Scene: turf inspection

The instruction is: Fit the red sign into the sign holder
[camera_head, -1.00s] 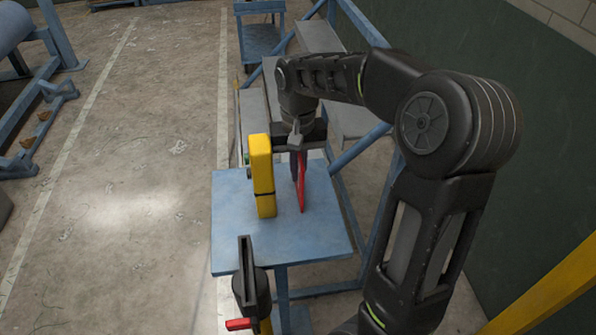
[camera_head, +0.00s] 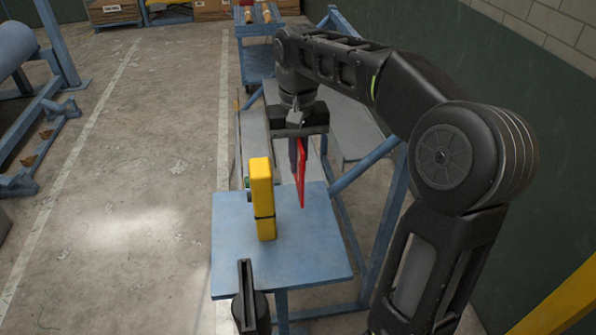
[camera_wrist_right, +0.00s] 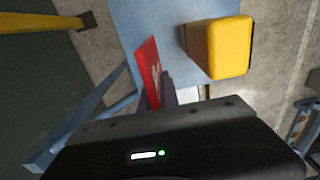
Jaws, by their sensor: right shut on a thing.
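The red sign (camera_head: 302,182) hangs upright and nearly edge-on from my right gripper (camera_head: 298,150), in front of the blue table's far part. In the right wrist view the sign (camera_wrist_right: 149,66) sticks out from between the dark fingers (camera_wrist_right: 161,92), which are shut on it.
A yellow block-shaped device (camera_head: 262,200) stands upright on the blue table (camera_head: 325,250), just left of the sign. It also shows in the right wrist view (camera_wrist_right: 225,45). The table's right part is clear. A blue frame (camera_head: 372,240) stands to the right.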

